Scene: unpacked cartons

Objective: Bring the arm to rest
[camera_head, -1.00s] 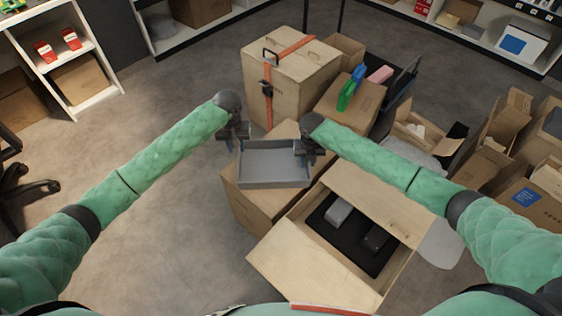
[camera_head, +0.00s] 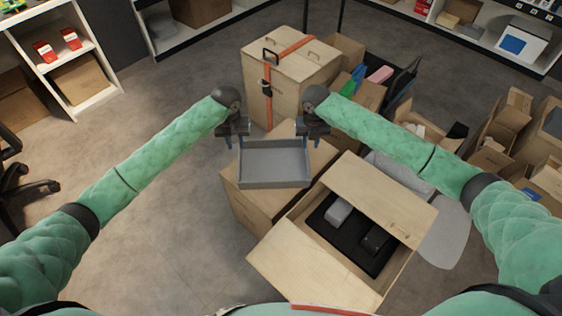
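My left gripper (camera_head: 235,143) hangs above the back left corner of a grey tray (camera_head: 275,181). Its two fingers look apart with nothing between them. My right gripper (camera_head: 311,142) hangs above the tray's back right corner, also with fingers apart and empty. The tray looks empty and sits on top of a closed brown carton (camera_head: 262,207). Both green arms reach forward from the lower corners. Whether the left fingertips touch the tray rim cannot be told.
A strapped tall carton (camera_head: 291,72) stands behind the grippers. More open cartons (camera_head: 505,120) crowd the right. The floor (camera_head: 175,220) on the left is free.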

